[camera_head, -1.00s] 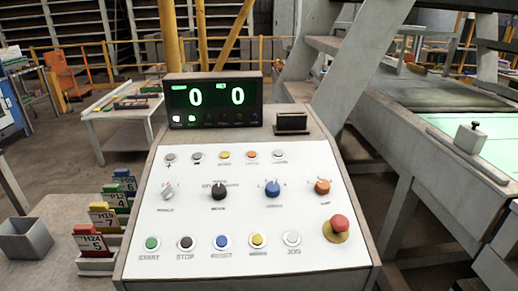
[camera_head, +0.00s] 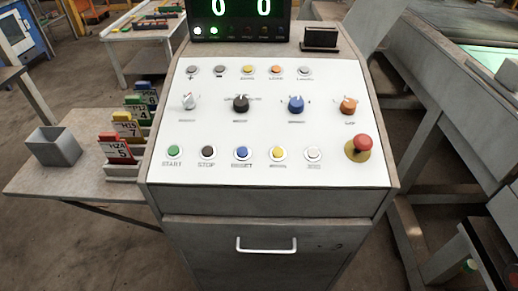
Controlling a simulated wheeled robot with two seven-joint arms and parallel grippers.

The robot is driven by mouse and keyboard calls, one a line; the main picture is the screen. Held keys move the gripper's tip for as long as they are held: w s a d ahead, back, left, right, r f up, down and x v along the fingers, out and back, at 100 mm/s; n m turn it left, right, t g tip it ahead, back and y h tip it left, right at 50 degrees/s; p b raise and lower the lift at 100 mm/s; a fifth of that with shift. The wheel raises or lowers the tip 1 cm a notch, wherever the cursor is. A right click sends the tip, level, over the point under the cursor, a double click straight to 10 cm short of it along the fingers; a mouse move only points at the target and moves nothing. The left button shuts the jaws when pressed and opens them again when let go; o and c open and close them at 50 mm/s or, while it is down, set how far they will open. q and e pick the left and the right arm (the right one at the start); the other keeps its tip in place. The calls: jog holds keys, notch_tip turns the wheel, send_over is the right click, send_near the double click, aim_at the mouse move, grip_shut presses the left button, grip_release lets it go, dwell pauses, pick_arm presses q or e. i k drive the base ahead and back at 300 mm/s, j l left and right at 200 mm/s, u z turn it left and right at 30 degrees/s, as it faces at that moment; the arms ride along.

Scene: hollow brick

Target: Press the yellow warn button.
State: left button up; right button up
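A sloped white control panel (camera_head: 370,120) stands in front of me. In its bottom row is a round yellow button (camera_head: 277,153) with a pale ring; its label is too blurred to read. It lies between the blue RESET button (camera_head: 242,153) and a white button (camera_head: 313,154). A smaller yellow button (camera_head: 248,69) sits in the top row, also with a blurred label. Neither of my grippers is in view.
The bottom row also has green START (camera_head: 173,151) and dark STOP (camera_head: 208,152) buttons. A red mushroom button (camera_head: 361,144) stands up at the right. Knobs (camera_head: 240,103) fill the middle row. A display (camera_head: 240,18) reading 0 and 0 stands behind the panel.

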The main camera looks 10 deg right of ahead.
aim_at(277, 153)
jog(key=k+j, duration=0.1)
jog(key=j, duration=0.5)
jog(key=k+j, duration=0.1)
jog(key=j, duration=0.5)
jog(key=k+j, duration=0.1)
jog(key=j, duration=0.5)
jog(key=k+j+z, duration=0.1)
jog(key=j+z, duration=0.2)
jog(key=k+j+z, duration=0.1)
jog(key=j+z, duration=0.25)
jog(key=k+j+z, duration=0.3)
jog(key=j, duration=0.15)
jog(key=k+j+z, duration=0.1)
jog(key=j+z, duration=0.2)
jog(key=z, duration=0.2)
